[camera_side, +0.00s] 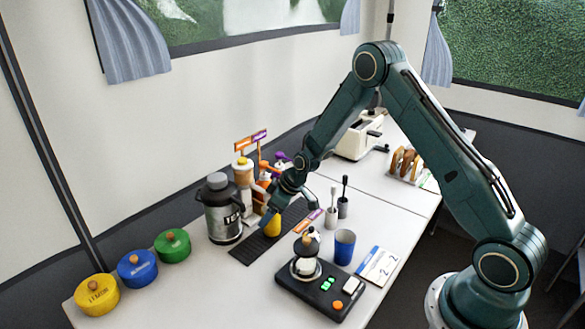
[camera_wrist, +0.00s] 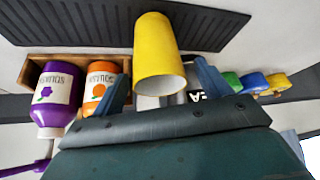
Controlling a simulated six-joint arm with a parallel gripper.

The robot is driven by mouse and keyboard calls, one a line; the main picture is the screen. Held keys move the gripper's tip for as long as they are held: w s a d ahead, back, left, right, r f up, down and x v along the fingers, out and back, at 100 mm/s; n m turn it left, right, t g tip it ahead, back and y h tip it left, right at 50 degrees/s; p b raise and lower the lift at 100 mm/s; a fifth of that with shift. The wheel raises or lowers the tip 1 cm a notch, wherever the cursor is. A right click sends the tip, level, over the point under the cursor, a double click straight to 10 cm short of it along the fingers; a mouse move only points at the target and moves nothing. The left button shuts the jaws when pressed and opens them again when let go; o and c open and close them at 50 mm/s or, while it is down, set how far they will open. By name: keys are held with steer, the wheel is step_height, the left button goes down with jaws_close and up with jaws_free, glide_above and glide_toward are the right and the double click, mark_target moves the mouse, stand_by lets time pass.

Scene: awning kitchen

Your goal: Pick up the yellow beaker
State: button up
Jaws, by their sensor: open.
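The yellow beaker (camera_side: 272,226) stands on the black ribbed mat (camera_side: 246,256) in the side view, partly hidden by my gripper (camera_side: 275,213). In the wrist view the yellow beaker (camera_wrist: 160,45) is at upper centre with its open rim facing the camera. My gripper (camera_wrist: 164,86) is open there, with one blue finger to the left of the beaker's rim and one to the right. Nothing is gripped. I cannot tell whether a finger touches the beaker.
A steel flask (camera_side: 222,210) stands left of the beaker, with syrup bottles (camera_side: 243,172) behind. A blue cup (camera_side: 344,247), a black device (camera_side: 318,290) and grey holders (camera_side: 331,217) are to the right. Yellow, blue and green pots (camera_side: 137,270) line the left edge.

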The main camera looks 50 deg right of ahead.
steer(key=c, duration=1)
steer(key=shift+c, duration=0.2)
steer(key=shift+r, duration=0.1)
steer(key=shift+r, duration=0.65)
steer(key=s+a, duration=0.3)
steer(key=a, duration=0.5)
steer(key=s+a, duration=0.4)
steer(key=a, duration=0.4)
steer(key=shift+a, duration=0.35)
